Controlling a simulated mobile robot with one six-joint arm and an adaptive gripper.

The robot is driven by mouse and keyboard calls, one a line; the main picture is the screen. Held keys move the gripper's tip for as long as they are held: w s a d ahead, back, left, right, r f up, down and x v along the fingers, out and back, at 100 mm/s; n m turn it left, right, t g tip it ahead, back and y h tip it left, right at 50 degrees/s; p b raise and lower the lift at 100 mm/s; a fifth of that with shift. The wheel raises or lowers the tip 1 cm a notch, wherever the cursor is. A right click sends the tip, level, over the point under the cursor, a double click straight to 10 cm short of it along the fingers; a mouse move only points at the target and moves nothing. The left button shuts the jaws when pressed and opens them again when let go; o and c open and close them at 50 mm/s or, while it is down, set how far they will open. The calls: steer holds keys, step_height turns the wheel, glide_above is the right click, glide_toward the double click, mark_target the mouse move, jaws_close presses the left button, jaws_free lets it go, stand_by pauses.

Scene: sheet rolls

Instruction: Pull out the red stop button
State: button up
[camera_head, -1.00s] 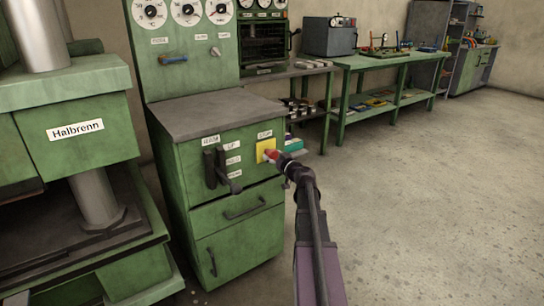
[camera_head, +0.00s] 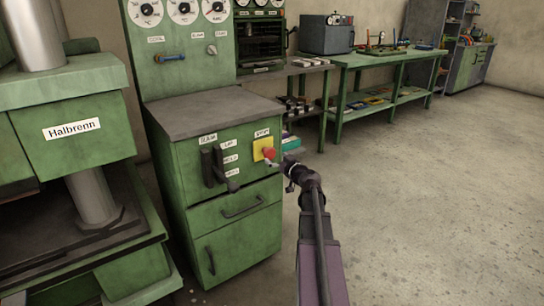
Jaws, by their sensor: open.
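The red stop button (camera_head: 269,153) sits on a yellow plate (camera_head: 259,147) at the upper right of the green cabinet's front (camera_head: 215,205). My gripper (camera_head: 275,162) is just right of and below the button, with its fingers pointing left toward it. The fingers are small in this view and partly overlap the plate's lower edge. My gripper is open and holds nothing that I can see. I cannot tell whether a finger touches the button.
Dark levers (camera_head: 213,167) stand left of the button on the same panel. A drawer handle (camera_head: 243,207) is below. A green press marked Halbrenn (camera_head: 75,143) is at the left. A green workbench (camera_head: 385,62) stands behind. The floor at the right is clear.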

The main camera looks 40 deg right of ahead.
steer(key=s, duration=0.8)
steer(key=shift+s, duration=0.25)
stand_by(0.4)
